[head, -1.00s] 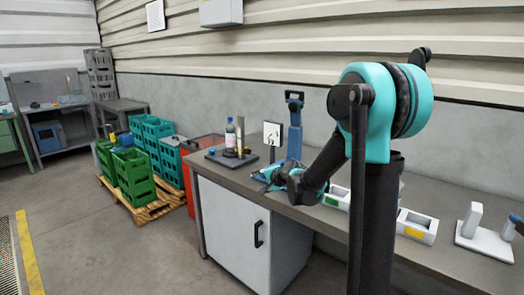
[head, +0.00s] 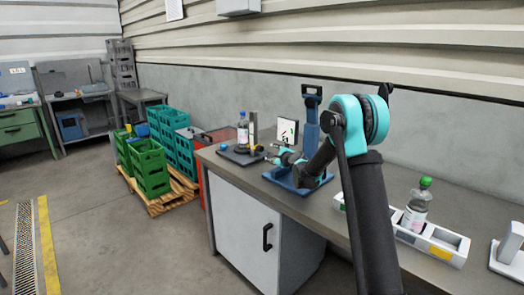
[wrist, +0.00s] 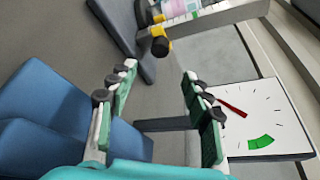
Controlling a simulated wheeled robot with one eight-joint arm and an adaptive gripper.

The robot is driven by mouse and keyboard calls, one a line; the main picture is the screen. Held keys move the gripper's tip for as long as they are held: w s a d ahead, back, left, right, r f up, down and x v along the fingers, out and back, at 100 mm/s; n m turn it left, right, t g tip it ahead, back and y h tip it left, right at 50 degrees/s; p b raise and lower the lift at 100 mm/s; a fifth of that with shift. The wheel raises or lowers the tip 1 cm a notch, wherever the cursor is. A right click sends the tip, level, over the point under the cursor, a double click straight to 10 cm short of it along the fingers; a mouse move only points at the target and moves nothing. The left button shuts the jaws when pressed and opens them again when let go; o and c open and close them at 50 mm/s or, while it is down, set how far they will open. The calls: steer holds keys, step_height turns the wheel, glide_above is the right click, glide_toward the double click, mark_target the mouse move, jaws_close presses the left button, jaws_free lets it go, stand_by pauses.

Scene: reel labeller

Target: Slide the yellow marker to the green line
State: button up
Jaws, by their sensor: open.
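The yellow marker (wrist: 158,33) is a small yellow collar with a black knob, seated at the foot of a pale ruled post (wrist: 195,12) in the wrist view. In the head view the marker (head: 257,149) is tiny, beside a bottle on a dark base plate (head: 232,156). In the head view my gripper (head: 275,153) is just right of the base plate.
A white dial card (wrist: 258,115) with a red needle and green sector stands close by one finger. Its blue stand (head: 310,125) is beside my arm. A clear bottle (head: 242,130) stands behind the post. A white tray (head: 445,243) holds a green-capped bottle (head: 416,207).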

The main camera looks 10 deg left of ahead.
mark_target(262, 149)
steer(key=x, duration=1.3)
steer(key=shift+a, duration=0.1)
steer(key=shift+c, duration=0.5)
steer(key=shift+s, duration=0.1)
jaws_close()
